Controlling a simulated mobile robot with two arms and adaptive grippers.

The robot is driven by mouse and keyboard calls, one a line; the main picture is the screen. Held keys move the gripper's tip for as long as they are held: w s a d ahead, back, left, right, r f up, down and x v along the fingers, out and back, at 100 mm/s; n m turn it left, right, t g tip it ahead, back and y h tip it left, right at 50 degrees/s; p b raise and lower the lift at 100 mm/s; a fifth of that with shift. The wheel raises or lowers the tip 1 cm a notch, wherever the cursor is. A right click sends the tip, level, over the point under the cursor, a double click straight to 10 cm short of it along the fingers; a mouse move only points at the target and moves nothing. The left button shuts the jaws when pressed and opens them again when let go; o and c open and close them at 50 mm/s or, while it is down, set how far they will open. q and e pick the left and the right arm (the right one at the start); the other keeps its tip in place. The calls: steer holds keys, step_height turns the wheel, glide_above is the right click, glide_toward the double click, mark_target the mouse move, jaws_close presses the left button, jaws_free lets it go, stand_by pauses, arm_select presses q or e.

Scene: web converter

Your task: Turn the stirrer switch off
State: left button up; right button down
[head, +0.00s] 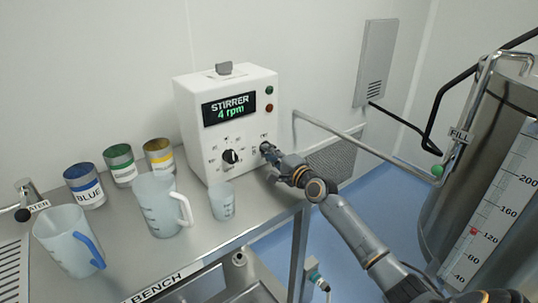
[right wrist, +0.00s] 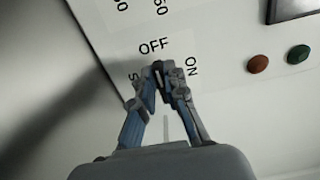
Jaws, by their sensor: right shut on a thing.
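The stirrer box (head: 200,137) is white and stands on the bench against the wall. A black speed dial (head: 230,157) sits on the lower front. My right gripper (head: 268,150) is at the lower right of the box front. In the right wrist view, its fingers are closed on the small black stirrer switch (right wrist: 158,70), with the "OFF" label (right wrist: 153,47) just above and "ON" (right wrist: 192,66) to the right. The switch tip seems to face OFF; the fingers partly hide it. My left gripper is not in view.
Blue (head: 84,186), green (head: 120,165) and yellow (head: 158,156) tins stand at the back left of the bench (head: 205,245). Two jugs and a small beaker (head: 222,202) stand in front. A steel tank (head: 470,190) with a pipe is at the right.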

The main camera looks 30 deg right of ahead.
steer(key=shift+f, duration=0.15)
steer(key=c, duration=1.4)
jaws_free()
steer(key=s, duration=0.8)
steer(key=s+d, duration=0.1)
steer(key=s, duration=0.3)
